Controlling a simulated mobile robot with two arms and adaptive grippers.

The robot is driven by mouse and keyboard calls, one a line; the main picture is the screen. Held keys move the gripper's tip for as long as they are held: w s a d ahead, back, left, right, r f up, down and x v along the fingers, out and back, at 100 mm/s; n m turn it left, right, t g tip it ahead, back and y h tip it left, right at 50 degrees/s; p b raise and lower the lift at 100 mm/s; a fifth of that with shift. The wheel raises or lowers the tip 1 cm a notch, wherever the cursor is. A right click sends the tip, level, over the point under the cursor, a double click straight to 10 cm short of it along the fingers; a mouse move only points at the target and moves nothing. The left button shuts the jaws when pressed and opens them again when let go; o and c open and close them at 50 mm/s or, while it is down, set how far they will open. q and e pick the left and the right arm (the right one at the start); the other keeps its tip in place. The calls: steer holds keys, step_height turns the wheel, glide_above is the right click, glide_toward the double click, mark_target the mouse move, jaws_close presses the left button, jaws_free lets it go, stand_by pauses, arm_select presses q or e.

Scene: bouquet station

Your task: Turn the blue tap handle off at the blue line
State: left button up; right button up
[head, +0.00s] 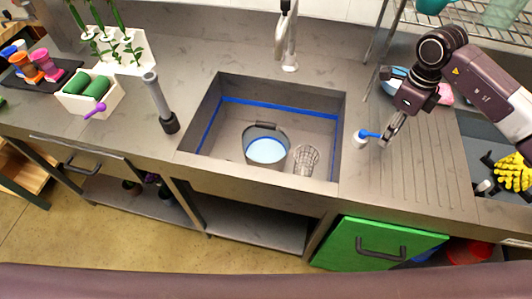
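The blue tap handle (369,134) sticks out to the right from a small white round base (360,139) on the counter, just right of the sink. My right gripper (386,139) points down at the handle's free end, touching it or very close. Its finger gap is too small to read. A blue line (282,107) runs around the inner walls of the sink (225,135). A steel faucet (287,40) stands behind the sink. A dark bucket (251,139) with light blue water (266,150) stands in the sink. My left gripper is out of view.
A wire mesh cup (305,160) stands beside the bucket. A grey cylinder (158,100) with a dark foot stands left of the sink. A ribbed drainboard (425,165) lies to the right, with a blue bowl (394,80) behind. Yellow gloves (513,172) lie far right.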

steer(key=shift+r+p, duration=2)
steer(key=shift+r, duration=1.45)
steer(key=shift+s+f, duration=0.1)
steer(key=shift+f, duration=0.05)
